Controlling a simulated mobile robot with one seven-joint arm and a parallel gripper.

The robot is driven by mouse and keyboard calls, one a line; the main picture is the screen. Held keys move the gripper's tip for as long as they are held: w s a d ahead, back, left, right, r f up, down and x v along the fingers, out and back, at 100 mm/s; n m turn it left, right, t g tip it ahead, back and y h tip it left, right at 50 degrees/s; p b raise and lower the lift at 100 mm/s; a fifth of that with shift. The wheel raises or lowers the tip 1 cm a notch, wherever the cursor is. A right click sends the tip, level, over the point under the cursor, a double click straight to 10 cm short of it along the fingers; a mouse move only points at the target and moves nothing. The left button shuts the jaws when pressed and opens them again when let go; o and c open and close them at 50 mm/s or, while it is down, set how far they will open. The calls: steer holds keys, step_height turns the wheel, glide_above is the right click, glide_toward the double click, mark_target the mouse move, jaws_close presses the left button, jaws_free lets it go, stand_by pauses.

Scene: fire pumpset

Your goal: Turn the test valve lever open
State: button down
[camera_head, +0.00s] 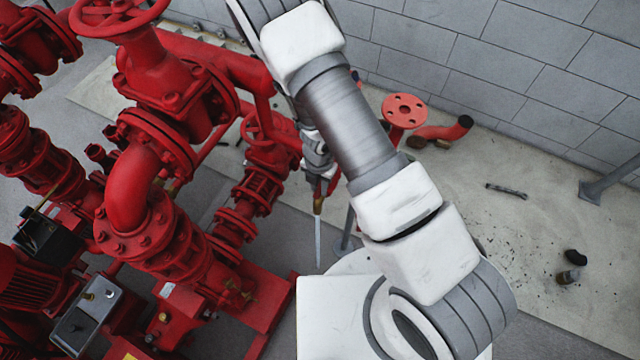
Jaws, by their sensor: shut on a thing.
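My gripper (319,172) is small in the head view, left of my forearm and partly hidden by it. It is beside the red pipework, close to a red handwheel valve (268,155). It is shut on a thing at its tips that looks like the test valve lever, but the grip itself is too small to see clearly. A slim silver bar (318,245) with a brass-coloured upper end points down just below the gripper; I cannot tell whether it is part of the lever. The valve body is not clearly visible.
Large red pump pipes and flanges (130,190) fill the left side. A red flanged pipe end (404,110) stands behind my arm near the grey block wall (520,60). Loose debris (506,190) lies on the otherwise open concrete floor at right.

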steer(key=c, duration=0.7)
jaws_free()
steer(key=shift+c, duration=0.2)
step_height(320, 180, up, 12)
steer(key=p, duration=0.2)
step_height(320, 180, up, 5)
glide_above(318, 190)
steer(key=shift+d+r, duration=0.15)
steer(key=shift+r, duration=0.05)
